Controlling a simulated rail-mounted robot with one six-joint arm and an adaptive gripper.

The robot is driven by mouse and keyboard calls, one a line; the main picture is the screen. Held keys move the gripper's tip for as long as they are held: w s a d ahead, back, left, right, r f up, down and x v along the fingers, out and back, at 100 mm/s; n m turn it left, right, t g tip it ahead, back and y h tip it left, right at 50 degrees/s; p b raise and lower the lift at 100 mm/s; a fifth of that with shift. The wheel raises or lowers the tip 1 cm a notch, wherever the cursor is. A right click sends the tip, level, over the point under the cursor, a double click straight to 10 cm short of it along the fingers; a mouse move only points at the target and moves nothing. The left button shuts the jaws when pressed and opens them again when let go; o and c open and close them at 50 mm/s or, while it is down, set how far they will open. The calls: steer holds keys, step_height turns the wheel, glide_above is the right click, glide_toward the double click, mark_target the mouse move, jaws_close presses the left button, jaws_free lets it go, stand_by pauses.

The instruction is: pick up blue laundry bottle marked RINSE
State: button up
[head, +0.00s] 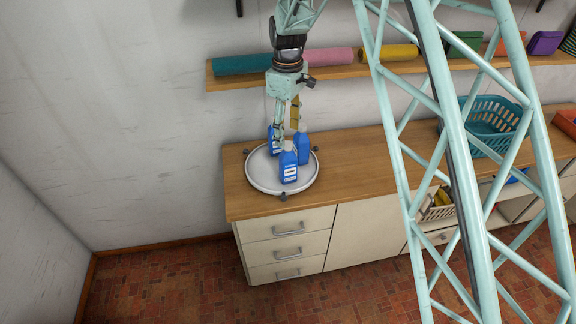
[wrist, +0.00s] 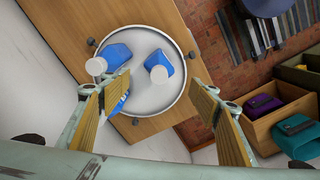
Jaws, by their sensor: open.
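Three blue bottles stand close together on a round white tray (head: 262,180). The front bottle (head: 289,174) shows a white label too small to read. Another bottle (head: 302,147) is behind it to the right, and a third (head: 273,139) at the left is partly hidden by my gripper. I cannot tell which is marked RINSE. My gripper (head: 287,126) points down among the bottle tops, open and empty. In the wrist view my gripper (wrist: 163,80) has its fingers wide apart. Two white-capped bottles (wrist: 117,56) (wrist: 164,62) show beyond them; the third (wrist: 119,103) is partly behind the left finger.
The tray, with dark knobs around its rim, sits near the left end of the wooden counter (head: 350,165). A shelf (head: 345,71) with rolled cloths runs along the wall behind my arm. A teal basket (head: 490,125) is farther right. Counter right of the tray is clear.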

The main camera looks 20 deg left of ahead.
mark_target(287, 151)
steer(key=shift+a+f, duration=0.1)
steer(key=shift+f, duration=0.1)
stand_by(0.3)
steer(key=shift+f, duration=4.15)
steer(key=shift+f, duration=0.15)
steer(key=shift+w+f+p, duration=0.1)
steer(key=shift+f+p, duration=0.3)
steer(key=shift+f, duration=2.05)
steer(key=shift+c, duration=0.4)
steer(key=c, duration=1)
steer(key=shift+r, duration=0.2)
